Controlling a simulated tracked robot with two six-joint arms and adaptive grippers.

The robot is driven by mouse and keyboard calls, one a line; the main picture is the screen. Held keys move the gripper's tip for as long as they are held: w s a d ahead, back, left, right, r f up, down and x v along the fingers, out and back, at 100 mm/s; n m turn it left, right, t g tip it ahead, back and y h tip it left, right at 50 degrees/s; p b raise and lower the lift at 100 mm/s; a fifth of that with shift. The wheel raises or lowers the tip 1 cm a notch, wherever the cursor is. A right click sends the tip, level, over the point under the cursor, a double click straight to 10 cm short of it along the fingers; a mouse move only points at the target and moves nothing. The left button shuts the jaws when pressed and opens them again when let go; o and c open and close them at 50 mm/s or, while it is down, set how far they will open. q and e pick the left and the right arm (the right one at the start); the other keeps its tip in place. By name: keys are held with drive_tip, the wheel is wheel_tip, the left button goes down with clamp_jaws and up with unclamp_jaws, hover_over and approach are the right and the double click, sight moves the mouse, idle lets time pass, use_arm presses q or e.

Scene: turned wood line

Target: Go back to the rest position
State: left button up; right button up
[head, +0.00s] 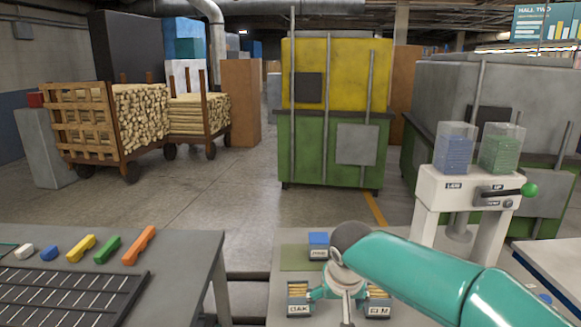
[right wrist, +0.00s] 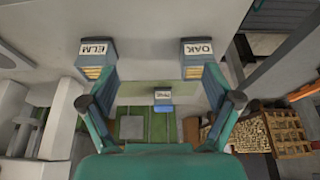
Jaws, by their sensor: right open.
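My right gripper (head: 342,295) hangs over the small table (head: 281,235) in the head view, at the end of my teal arm. In the right wrist view its two fingers (right wrist: 160,88) stand wide apart with nothing between them. A box marked OAK (head: 299,310) is beside it on the left, and a box marked ELM (head: 379,310) on the right. Both hold light wooden pieces; they also show in the right wrist view, OAK (right wrist: 199,48) and ELM (right wrist: 94,48). Whether the fingers touch the boxes I cannot tell. My left gripper is out of view.
A blue-topped box (head: 318,253), its label partly hidden, stands at the table's back on a green mat (head: 291,262). A grey dispenser (head: 468,189) with a green-knobbed lever stands right, near my arm. Left is a table (head: 193,265) with coloured blocks and a dark ribbed tray (head: 135,288).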

drive_tip(key=shift+m+g+h, duration=0.3)
drive_tip(key=shift+m+g, duration=0.1)
drive_tip(key=shift+g, duration=0.3)
drive_tip(key=d+f, duration=0.1)
drive_tip(key=f, duration=0.1)
drive_tip(key=d+f, duration=0.4)
drive_tip(key=shift+w+f, duration=0.1)
drive_tip(key=shift+f, duration=0.3)
drive_tip(key=s+d+f+g+y, duration=0.1)
drive_tip(key=s+d+f+g, duration=0.1)
drive_tip(key=s+f, duration=0.5)
drive_tip(key=s+d+f+g, duration=0.1)
drive_tip(key=s+f+g, duration=0.15)
drive_tip(key=f, duration=0.75)
drive_tip(key=s+a+f+t+y, duration=0.1)
drive_tip(key=s+a+f, duration=0.1)
drive_tip(key=s+f, duration=0.4)
drive_tip(key=s+a+f+m+t+y, duration=0.1)
drive_tip(key=s+a+f+y, duration=0.1)
drive_tip(key=s+f, duration=0.5)
drive_tip(key=shift+s+a+y, duration=0.3)
drive_tip(key=shift+s+a, duration=0.4)
drive_tip(key=shift+s, duration=2.4)
